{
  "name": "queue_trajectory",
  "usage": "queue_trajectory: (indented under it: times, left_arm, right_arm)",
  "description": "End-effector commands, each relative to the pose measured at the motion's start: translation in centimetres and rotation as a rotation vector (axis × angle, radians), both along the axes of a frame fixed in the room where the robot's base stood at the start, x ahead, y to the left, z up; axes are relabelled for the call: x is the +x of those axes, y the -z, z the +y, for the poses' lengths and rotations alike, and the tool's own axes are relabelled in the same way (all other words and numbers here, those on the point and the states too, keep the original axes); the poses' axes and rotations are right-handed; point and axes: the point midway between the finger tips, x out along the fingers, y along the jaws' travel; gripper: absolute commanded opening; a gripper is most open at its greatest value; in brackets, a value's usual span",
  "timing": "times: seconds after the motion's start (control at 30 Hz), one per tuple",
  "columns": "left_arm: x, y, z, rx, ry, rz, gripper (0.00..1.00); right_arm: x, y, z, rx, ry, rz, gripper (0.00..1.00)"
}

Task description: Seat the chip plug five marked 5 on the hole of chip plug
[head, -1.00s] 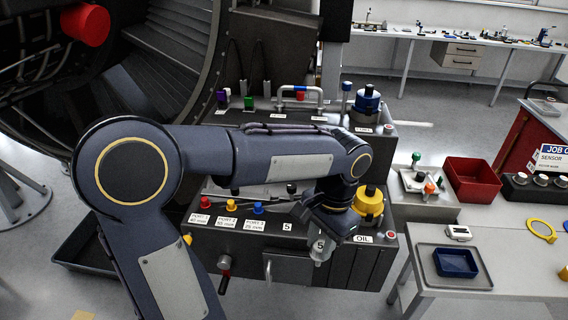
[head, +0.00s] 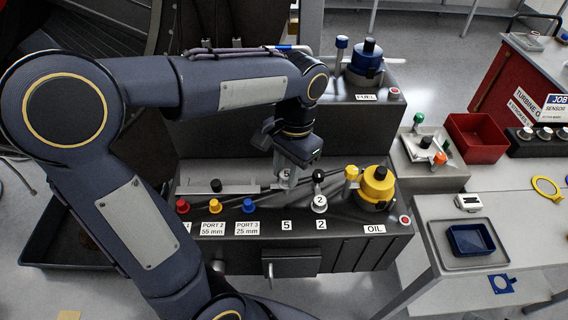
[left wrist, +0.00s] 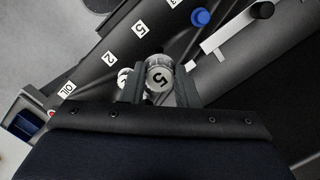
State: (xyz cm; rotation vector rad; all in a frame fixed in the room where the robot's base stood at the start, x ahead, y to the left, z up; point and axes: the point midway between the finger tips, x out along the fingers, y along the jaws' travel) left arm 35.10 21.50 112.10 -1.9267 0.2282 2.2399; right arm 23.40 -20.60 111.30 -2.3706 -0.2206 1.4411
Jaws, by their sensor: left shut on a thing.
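My left gripper (head: 288,172) is shut on chip plug five, a pale cylinder whose 5 shows on its end in the left wrist view (left wrist: 158,79). In the head view the plug (head: 287,181) hangs below the fingers, over the deck behind the white "5" label (head: 286,225). The "5" label also shows in the left wrist view (left wrist: 140,29). The hole at the "5" place cannot be made out. Another chip plug marked 2 (head: 319,203) stands just right, behind the "2" label (head: 320,225). My right gripper is not in view.
Yellow oil cap (head: 378,186) stands right of plug 2. Red, yellow and blue port knobs (head: 249,205) line the deck's left. The blue fuel cap (head: 367,58) is behind. A side table at right holds a blue tray (head: 470,240) and red bin (head: 476,137).

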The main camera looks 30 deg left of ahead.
Motion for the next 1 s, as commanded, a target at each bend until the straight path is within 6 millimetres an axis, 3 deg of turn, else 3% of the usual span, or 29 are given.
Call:
queue_trajectory:
  times: [0.2, 0.73, 1.0]
  left_arm:
    - [-0.1, -0.1, 0.1, 0.000, -0.001, 0.001, 0.04]
    - [-0.1, 4.4, 0.0, 0.000, -0.001, 0.001, 0.04]
    - [-0.1, 5.3, 0.0, 0.000, -0.001, -0.001, 0.04]
  right_arm:
    - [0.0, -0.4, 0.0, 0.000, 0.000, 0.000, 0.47]
    - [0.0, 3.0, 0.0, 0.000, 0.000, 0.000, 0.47]
    - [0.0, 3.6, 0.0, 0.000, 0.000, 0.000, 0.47]
